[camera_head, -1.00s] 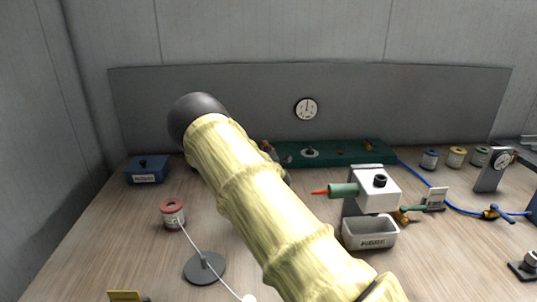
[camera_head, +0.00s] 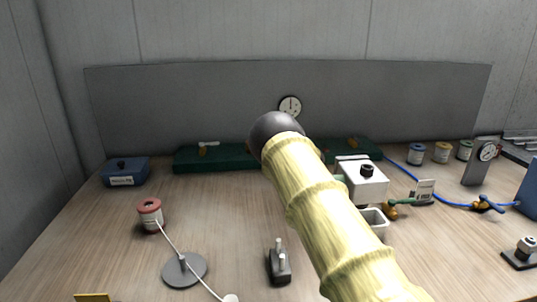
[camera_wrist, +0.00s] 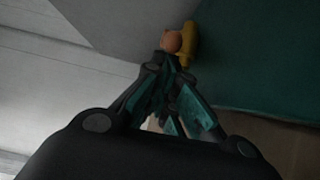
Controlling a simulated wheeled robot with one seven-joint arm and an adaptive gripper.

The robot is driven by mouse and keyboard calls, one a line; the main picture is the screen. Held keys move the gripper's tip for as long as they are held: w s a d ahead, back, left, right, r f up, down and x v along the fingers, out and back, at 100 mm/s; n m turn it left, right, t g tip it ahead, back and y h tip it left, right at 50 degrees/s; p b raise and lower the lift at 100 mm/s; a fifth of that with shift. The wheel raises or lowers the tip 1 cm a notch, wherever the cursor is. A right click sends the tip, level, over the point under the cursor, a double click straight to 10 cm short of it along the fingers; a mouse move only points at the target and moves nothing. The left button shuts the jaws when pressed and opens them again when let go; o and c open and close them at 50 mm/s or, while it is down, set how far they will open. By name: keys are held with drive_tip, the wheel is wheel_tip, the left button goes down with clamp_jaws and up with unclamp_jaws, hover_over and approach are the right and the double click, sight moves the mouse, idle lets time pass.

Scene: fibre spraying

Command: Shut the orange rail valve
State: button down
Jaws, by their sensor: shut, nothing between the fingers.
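In the wrist view my gripper (camera_wrist: 170,68) is shut and empty, its fingertips just below a round orange knob (camera_wrist: 171,41). A yellow part (camera_wrist: 187,45) stands beside the knob, against the green rail (camera_wrist: 265,60). I cannot tell whether the fingers touch the knob. In the head view the green rail (camera_head: 225,160) lies along the back of the table. A valve with a pale handle and orange body (camera_head: 204,147) is at its left; a small brass-coloured part (camera_head: 353,142) shows at its right. My arm hides the rail's middle and my gripper there.
A white box (camera_head: 365,182) stands right of my arm, above a partly hidden tray (camera_head: 376,222). A blue box (camera_head: 124,172), red-topped spool (camera_head: 150,215) and round stand (camera_head: 185,270) are at left. A grey panel (camera_head: 190,105) stands behind.

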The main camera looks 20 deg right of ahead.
drive_tip(key=shift+w+d+f, duration=0.1)
drive_tip(key=shift+d, duration=0.15)
drive_tip(key=shift+w+d+b, duration=0.2)
drive_tip(key=shift+d+b, duration=0.4)
drive_tip(key=shift+b, duration=0.15)
drive_tip(key=shift+w+d+b, duration=0.5)
drive_tip(key=shift+d+b, duration=0.15)
drive_tip(key=shift+w+d+r, duration=0.1)
drive_tip(key=shift+d+r, duration=0.05)
drive_tip(key=shift+r, duration=0.1)
